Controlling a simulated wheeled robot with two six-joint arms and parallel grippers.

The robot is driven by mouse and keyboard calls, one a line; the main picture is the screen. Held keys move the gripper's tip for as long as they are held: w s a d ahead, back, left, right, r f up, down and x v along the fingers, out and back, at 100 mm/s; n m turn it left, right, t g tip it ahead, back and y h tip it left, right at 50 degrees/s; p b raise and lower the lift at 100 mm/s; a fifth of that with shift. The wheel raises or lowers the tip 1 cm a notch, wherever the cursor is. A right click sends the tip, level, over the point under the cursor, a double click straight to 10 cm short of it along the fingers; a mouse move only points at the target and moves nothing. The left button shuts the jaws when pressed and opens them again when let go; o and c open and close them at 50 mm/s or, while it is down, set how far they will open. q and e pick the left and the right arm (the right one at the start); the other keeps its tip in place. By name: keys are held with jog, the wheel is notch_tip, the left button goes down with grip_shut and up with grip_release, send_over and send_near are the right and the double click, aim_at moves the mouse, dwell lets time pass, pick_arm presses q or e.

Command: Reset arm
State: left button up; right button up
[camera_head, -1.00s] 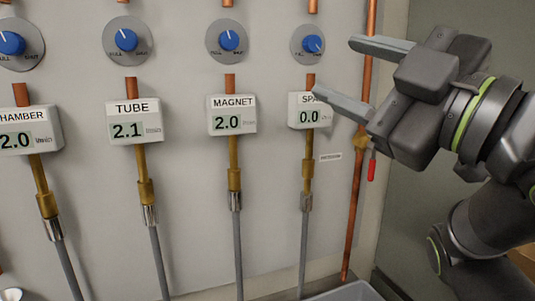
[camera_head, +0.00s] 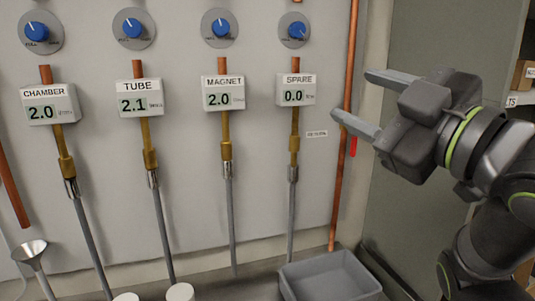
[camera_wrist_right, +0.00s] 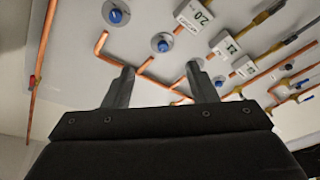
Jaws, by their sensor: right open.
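My right gripper (camera_head: 362,103) comes in from the right in the head view, open and empty. Its fingertips point left and stand in front of the vertical copper pipe at the panel's right edge. In the right wrist view its two fingers (camera_wrist_right: 160,88) are spread apart with nothing between them. Whether a fingertip touches the pipe cannot be told. My left gripper does not show. The panel carries flow meters labelled chamber (camera_head: 48,104), tube (camera_head: 139,98), magnet (camera_head: 222,93) and spare (camera_head: 296,90), reading 2.0, 2.1, 2.0 and 0.0. A blue knob (camera_head: 220,28) sits above each.
The copper pipe (camera_head: 343,150) with a red handle (camera_head: 353,146) runs down the panel's right side. A grey bin (camera_head: 330,278) stands below. A metal funnel (camera_head: 30,251) is at lower left, with white round lids (camera_head: 180,292) nearby. A shelf edge shows at far right.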

jog(key=w+d+f+m+g+h, duration=0.1)
jog(key=w+d+f+m+h, duration=0.2)
jog(key=f, duration=0.6)
jog(key=w+d+f+m+g+h, duration=0.1)
jog(key=w+d+f+m+h, duration=0.15)
jog(key=f, duration=0.75)
jog(key=s+d+f+m+g+h, duration=0.1)
jog(key=s+d+f+m+g, duration=0.15)
jog(key=f, duration=0.75)
jog(key=s+d+f+m+g+h, duration=0.1)
jog(key=d+f+m+h, duration=0.15)
jog(key=f, duration=0.75)
jog(key=s+d+f+m+g+h, duration=0.2)
jog(key=s+d+f+m+g, duration=0.15)
jog(key=s+f, duration=0.8)
jog(key=s+d+f+m+g+h, duration=0.15)
jog(key=s+d+f+g, duration=0.3)
jog(key=s+f, duration=0.75)
notch_tip(320, 180, down, 23)
jog(key=s+d, duration=0.1)
jog(key=d, duration=0.1)
jog(key=s+a+f+g+y, duration=0.1)
jog(key=s+f+g, duration=0.1)
jog(key=s+f, duration=1.2)
jog(key=shift+s+a+f+p, duration=0.3)
jog(key=shift+s+a+p, duration=0.05)
jog(key=shift+s+p, duration=0.05)
jog(key=shift+m, duration=0.25)
